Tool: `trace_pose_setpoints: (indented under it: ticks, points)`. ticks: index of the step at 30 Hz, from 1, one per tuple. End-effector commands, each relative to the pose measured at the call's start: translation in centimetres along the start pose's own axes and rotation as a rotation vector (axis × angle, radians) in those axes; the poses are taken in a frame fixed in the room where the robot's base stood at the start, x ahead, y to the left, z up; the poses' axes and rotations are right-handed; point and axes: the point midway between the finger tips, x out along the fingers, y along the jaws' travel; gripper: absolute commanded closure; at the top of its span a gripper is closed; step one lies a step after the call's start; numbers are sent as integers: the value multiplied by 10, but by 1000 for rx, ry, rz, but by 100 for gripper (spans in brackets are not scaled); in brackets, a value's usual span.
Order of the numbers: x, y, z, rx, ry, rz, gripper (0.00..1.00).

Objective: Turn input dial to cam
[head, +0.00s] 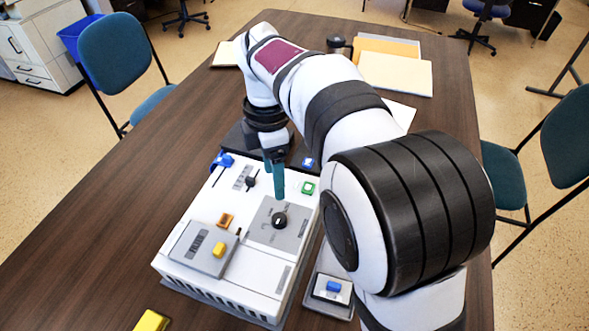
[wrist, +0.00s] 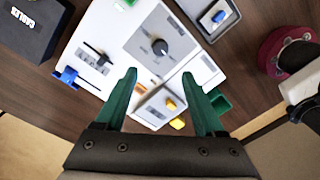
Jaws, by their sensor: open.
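The input dial (head: 279,220) is a round black knob with a light pointer mark. It sits on a grey plate (head: 262,236) on the white console (head: 240,270). The dial also shows near the top middle of the wrist view (wrist: 160,47), on its grey plate. The lettering around it is too small to read. My gripper (head: 273,185) has two teal fingers. It is open and empty above the console, just behind the dial in the head view. In the wrist view the fingertips (wrist: 159,74) stand apart, with the dial beyond them, and do not appear to touch it.
The console also bears a blue lever (head: 223,160), a black slider (head: 250,181), a green button (head: 307,188), an orange button (head: 225,220) and a raised panel with a yellow knob (head: 218,249). A small box with a blue switch (head: 333,287) stands to its right. The table's left side is clear.

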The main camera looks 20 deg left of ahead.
Motion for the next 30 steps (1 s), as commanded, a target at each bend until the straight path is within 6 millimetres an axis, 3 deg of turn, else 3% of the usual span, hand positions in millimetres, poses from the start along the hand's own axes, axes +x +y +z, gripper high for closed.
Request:
trace_pose_setpoints:
  ticks: [6, 12, 18, 25, 26, 30]
  points:
    - [67, -1, 0, 2, 0, -5, 29]
    - [111, -1, 1, 4, 1, -3, 29]
    - [127, 0, 0, 5, 1, 1, 29]
    - [128, 0, 1, 5, 1, 1, 29]
    - [128, 0, 1, 5, 1, 1, 31]
    - [128, 0, 1, 5, 1, 1, 56]
